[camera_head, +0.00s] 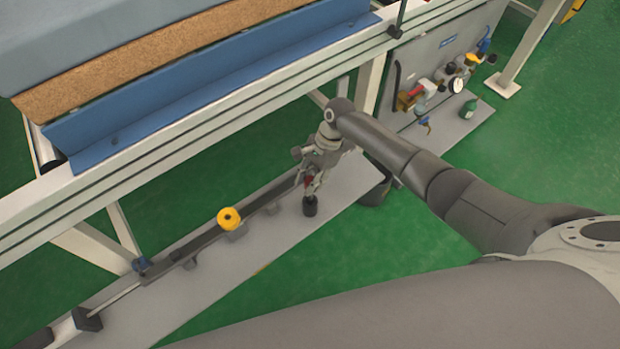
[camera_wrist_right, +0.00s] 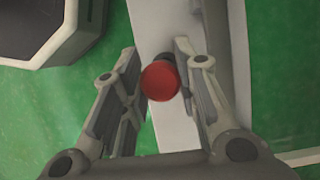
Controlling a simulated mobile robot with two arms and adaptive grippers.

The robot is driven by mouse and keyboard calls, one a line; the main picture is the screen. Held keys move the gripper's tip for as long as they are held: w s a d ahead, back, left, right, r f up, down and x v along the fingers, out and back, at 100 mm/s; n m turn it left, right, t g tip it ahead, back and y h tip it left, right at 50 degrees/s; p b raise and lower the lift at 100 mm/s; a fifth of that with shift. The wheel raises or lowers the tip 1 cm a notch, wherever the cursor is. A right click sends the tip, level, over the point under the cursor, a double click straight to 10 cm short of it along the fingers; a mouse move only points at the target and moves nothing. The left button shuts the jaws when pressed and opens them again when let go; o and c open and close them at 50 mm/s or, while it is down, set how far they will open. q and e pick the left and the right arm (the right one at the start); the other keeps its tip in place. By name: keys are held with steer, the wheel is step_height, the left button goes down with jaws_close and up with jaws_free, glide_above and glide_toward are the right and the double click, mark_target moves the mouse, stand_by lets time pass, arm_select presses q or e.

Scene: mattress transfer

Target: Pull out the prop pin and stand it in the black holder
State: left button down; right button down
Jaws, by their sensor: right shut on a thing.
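The prop pin shows as a red round knob (camera_wrist_right: 160,81) between the fingers of my right gripper in the wrist view. My right gripper (camera_head: 311,186) is shut on the pin and points down over the grey plate. The black holder (camera_head: 310,207) is a small dark cylinder on the plate, directly below the fingertips. The fingers hide most of the pin, so I cannot tell whether its lower end is inside the holder. My left gripper is out of view.
A dark rail with a yellow round knob (camera_head: 229,219) lies along the plate to the left. A white frame with a blue ledge (camera_head: 210,75) runs behind. A panel with gauges and valves (camera_head: 445,85) stands at the upper right. Green floor is clear at right.

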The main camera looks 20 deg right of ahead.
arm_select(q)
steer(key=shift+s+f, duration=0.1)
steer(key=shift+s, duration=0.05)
arm_select(e)
steer(key=shift+f, duration=0.35)
stand_by(0.3)
steer(key=shift+f+b, duration=0.35)
steer(key=shift+b, duration=0.05)
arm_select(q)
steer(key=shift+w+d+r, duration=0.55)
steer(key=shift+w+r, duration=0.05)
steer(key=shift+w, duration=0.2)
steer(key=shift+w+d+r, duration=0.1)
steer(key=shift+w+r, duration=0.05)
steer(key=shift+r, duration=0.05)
arm_select(e)
steer(key=shift+f, duration=0.35)
steer(key=shift+f+b, duration=0.4)
steer(key=shift+f, duration=0.3)
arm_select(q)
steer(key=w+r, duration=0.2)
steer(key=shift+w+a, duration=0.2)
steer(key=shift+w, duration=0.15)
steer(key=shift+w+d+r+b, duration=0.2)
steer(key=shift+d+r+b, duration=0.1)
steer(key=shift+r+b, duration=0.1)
arm_select(e)
steer(key=shift+f, duration=0.45)
